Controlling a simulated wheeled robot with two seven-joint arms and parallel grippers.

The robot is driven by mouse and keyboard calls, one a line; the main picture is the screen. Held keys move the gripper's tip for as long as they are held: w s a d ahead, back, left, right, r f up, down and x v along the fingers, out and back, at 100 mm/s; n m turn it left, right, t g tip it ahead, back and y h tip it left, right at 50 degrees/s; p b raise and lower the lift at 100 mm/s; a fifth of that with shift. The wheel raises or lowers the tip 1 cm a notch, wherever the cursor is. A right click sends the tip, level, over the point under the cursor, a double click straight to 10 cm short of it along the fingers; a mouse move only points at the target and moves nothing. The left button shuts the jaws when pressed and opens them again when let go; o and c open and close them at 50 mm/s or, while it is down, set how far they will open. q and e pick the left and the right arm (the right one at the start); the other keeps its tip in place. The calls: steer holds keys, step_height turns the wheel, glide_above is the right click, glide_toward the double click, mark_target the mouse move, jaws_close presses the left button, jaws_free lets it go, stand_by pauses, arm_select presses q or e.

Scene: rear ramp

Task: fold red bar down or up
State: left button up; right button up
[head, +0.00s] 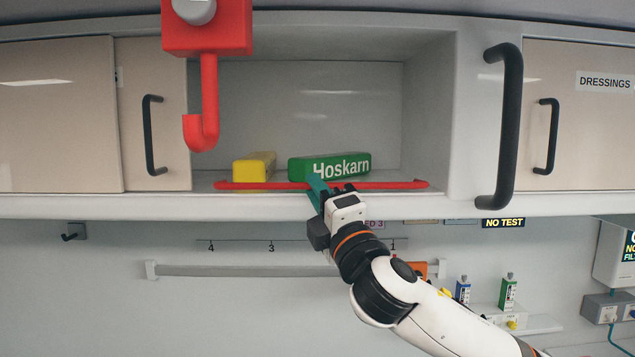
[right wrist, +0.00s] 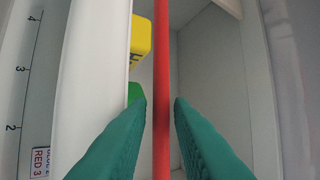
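The red bar (head: 395,185) lies level and low across the front of the open shelf compartment (head: 350,85). My right gripper (head: 316,186) reaches up to the bar near its middle. In the right wrist view the bar (right wrist: 162,60) runs upright in the picture, between the two teal fingertips (right wrist: 161,101). A gap shows on each side of the bar, so the fingers are open. I cannot tell how deep the bar sits between them. My left gripper is not in view.
A green Hoskarn box (head: 340,167) and a yellow box (head: 254,167) lie behind the bar. A red hook (head: 207,110) hangs in front at the upper left. A large black handle (head: 508,125) stands to the right. A rail (head: 220,271) runs below.

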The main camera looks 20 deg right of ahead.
jaws_close()
